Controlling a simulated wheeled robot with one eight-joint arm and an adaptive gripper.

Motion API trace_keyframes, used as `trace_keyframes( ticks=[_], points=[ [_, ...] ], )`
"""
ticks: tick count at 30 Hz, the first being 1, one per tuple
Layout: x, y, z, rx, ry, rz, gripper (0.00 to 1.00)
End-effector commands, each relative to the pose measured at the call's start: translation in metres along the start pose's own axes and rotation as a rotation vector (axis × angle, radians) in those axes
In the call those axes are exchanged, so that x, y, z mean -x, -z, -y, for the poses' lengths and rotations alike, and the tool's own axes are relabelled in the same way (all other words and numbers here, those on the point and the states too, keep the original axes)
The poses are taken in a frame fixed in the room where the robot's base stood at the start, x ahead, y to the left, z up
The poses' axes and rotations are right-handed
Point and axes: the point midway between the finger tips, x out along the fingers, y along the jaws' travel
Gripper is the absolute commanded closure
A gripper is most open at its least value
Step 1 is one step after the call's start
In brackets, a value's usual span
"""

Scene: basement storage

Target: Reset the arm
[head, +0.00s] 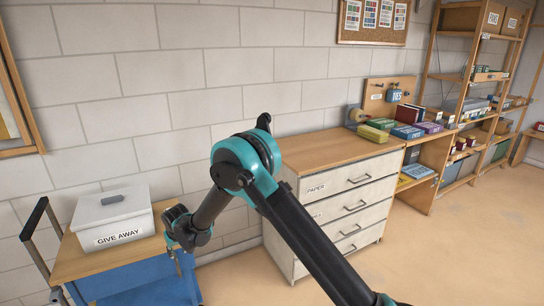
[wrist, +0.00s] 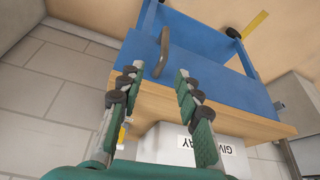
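My arm is bent. Its upper links rise from the bottom right of the head view, and the forearm slants down to the left. My gripper (wrist: 158,72) is open in the wrist view, with its two fingers apart and nothing held between them. It points down over the edge of a blue cart with a wooden top (head: 80,262). The cart's wooden edge (wrist: 240,122) and blue side (wrist: 205,50) also show in the wrist view. In the head view the fingers are small and partly hidden by the wrist.
A white lidded box labelled GIVE AWAY (head: 113,216) stands on the cart, close left of my gripper. A drawer cabinet (head: 340,208) stands right, behind my arm, with boxes on top. Shelves (head: 470,100) stand further right. A brown handle-like part (wrist: 164,52) shows against the blue. Floor at right is clear.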

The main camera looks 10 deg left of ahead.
Motion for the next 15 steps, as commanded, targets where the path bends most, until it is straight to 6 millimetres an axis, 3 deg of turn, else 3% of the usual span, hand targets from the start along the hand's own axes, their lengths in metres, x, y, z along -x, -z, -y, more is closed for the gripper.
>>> trace_keyframes(
  ticks=[8,15],
  points=[
    [0.084,-0.015,-0.129,-0.119,-0.050,0.005,0.66],
    [0.166,-0.065,-0.236,-0.235,-0.098,0.009,0.66]
  ],
)
